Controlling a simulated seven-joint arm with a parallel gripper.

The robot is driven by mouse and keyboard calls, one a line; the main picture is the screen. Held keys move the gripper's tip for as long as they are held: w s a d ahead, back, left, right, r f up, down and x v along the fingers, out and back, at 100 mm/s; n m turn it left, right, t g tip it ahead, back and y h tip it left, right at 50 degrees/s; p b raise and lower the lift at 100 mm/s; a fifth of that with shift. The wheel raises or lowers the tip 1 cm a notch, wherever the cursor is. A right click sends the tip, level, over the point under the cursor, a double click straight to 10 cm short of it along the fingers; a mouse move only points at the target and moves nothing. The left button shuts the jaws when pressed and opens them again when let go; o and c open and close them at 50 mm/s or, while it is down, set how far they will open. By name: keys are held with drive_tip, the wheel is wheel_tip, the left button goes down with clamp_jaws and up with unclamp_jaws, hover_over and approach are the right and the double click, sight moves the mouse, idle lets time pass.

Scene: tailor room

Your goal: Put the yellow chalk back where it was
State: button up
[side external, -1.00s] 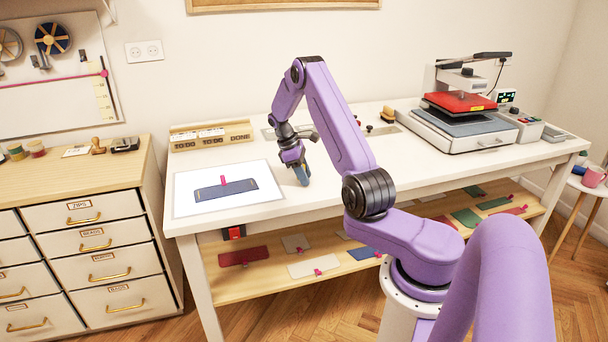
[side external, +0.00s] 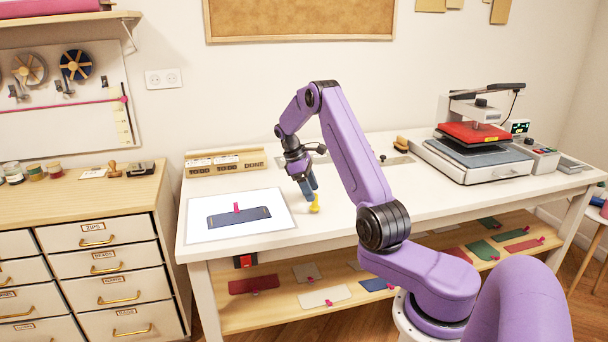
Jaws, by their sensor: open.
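The yellow chalk (side external: 314,207) is a small yellow piece on the white table (side external: 365,217), just right of the white board with the dark blue fabric piece. My gripper (side external: 309,193) points down directly above it, with blue fingers open. The fingertips are at the chalk's top, and I cannot tell whether they touch it. The chalk's upper part is partly hidden by the fingers.
The white board (side external: 275,202) holds a dark blue fabric piece (side external: 239,217) with a pink clip. A wooden rack (side external: 225,160) with labelled slots stands behind. A heat press (side external: 470,150) stands at the right. The table between is mostly clear.

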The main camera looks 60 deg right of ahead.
drive_tip(key=d+v, duration=0.1)
drive_tip(key=v, duration=0.5)
drive_tip(key=w+a+r+n+t, duration=0.1)
drive_tip(key=w+a+r, duration=0.1)
drive_tip(key=a, duration=0.5)
drive_tip(key=w+a+r+n+t, duration=0.1)
drive_tip(key=a+r, duration=0.1)
drive_tip(key=a, duration=0.6)
drive_tip(key=s+a+r+n+t, duration=0.1)
drive_tip(key=s+a, duration=0.2)
drive_tip(key=a, duration=0.4)
drive_tip(key=s+a+r+n+t, duration=0.1)
drive_tip(key=s+a+n, duration=0.15)
drive_tip(key=a, duration=0.45)
drive_tip(key=s+a+n, duration=0.1)
drive_tip(key=s+a, duration=0.7)
drive_tip(key=s, duration=0.5)
drive_tip(key=s+f+n+y, duration=0.1)
drive_tip(key=s+n+y, duration=0.1)
drive_tip(key=s, duration=1.2)
drive_tip(key=shift+f+t, duration=0.25)
drive_tip(key=shift+t, duration=0.05)
drive_tip(key=shift+w+n, duration=0.1)
drive_tip(key=shift+n, duration=0.15)
